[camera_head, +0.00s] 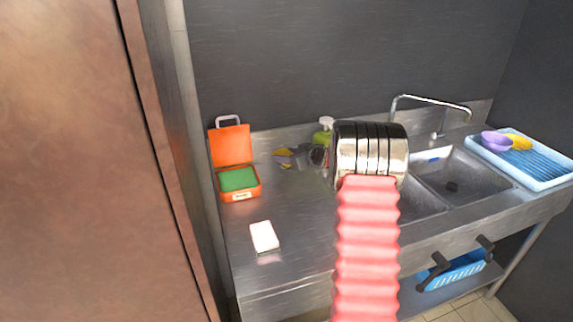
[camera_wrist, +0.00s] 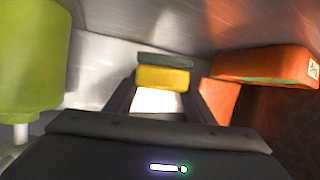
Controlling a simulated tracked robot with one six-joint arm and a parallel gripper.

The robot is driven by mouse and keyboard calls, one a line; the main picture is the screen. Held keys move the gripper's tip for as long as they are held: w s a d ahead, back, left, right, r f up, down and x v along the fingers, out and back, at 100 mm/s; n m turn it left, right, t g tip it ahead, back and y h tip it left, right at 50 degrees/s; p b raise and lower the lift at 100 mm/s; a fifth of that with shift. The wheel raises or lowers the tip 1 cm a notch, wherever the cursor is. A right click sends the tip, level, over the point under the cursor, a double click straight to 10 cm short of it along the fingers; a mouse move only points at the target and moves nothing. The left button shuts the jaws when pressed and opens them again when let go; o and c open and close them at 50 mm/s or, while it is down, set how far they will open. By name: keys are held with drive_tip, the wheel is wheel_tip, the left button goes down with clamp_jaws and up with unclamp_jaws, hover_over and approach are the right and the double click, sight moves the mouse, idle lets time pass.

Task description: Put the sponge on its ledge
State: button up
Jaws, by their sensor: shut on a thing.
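My gripper (camera_wrist: 160,88) is shut on a sponge (camera_wrist: 163,79), yellow with a dark green layer, held between its two dark fingers. In the head view the sponge (camera_head: 284,153) shows as a small yellow patch over the counter, between the orange box and the green bottle. My own arm hides part of my gripper there. I cannot tell for sure which surface is the ledge; a low back strip (camera_head: 275,140) runs along the wall behind the sponge.
An open orange box (camera_head: 230,146) with a green inside stands left. A green pump bottle (camera_head: 322,138) is behind my gripper. A white block (camera_head: 264,236) lies on the front counter (camera_head: 300,262). A sink (camera_head: 455,183) and a blue tray (camera_head: 545,165) with bowls are right.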

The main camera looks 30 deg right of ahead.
drive_tip(key=shift+f, duration=0.1)
drive_tip(key=shift+f, duration=1.75)
drive_tip(key=o, duration=1)
drive_tip(key=shift+f, duration=0.1)
drive_tip(key=v, duration=1.2)
drive_tip(key=shift+s, duration=0.1)
